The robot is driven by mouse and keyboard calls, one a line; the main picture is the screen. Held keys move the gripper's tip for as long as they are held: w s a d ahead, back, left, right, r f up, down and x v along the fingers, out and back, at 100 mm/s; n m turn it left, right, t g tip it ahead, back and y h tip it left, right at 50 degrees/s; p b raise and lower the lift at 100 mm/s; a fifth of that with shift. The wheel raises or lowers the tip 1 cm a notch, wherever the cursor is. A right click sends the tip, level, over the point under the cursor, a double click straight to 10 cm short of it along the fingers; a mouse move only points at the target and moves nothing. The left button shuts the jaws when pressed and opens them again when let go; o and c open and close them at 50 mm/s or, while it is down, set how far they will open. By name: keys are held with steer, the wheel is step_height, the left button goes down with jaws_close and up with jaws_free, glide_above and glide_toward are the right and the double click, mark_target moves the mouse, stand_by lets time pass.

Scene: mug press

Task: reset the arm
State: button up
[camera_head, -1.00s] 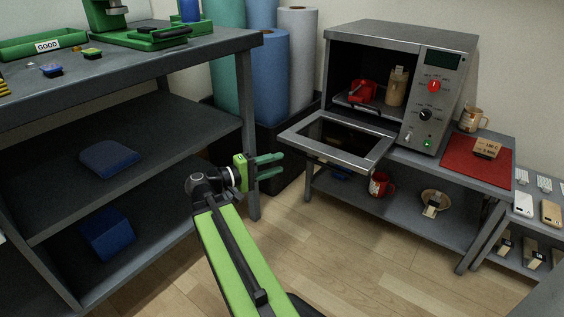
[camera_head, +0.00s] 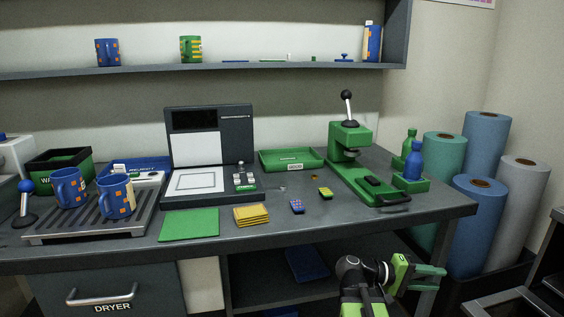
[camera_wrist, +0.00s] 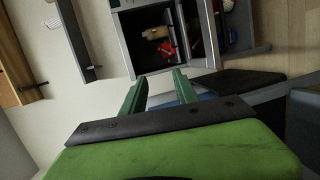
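My gripper (camera_head: 430,278) is at the lower right of the head view, below the front right corner of the workbench. Its two green fingers point right and stand apart with nothing between them. In the wrist view the two fingers (camera_wrist: 160,92) are also apart and empty. Beyond them, the oven (camera_wrist: 165,40) shows with its inside dark, holding a red item and a tan item. My gripper touches nothing that I can see.
The workbench (camera_head: 340,232) carries a green press (camera_head: 352,150), a printer-like machine (camera_head: 208,150), and blue mugs on a slatted rack (camera_head: 65,228). Rolls (camera_head: 487,135) stand at right. The open oven door (camera_head: 505,305) shows at the lower right edge.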

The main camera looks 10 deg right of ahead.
steer(key=w+a+r+n+t+y+p, duration=0.1)
steer(key=w+a+r+t+y+p, duration=0.2)
steer(key=a+r+p, duration=0.75)
steer(key=w+a+r+n+y+p, duration=0.15)
steer(key=a+r+y+p, duration=0.35)
steer(key=p, duration=1)
steer(key=a+f+y+p, duration=0.1)
steer(key=a+y+p, duration=0.4)
steer(key=a, duration=1.4)
steer(key=y, duration=0.2)
steer(key=shift+w+a+y, duration=0.3)
steer(key=shift+a+y, duration=0.1)
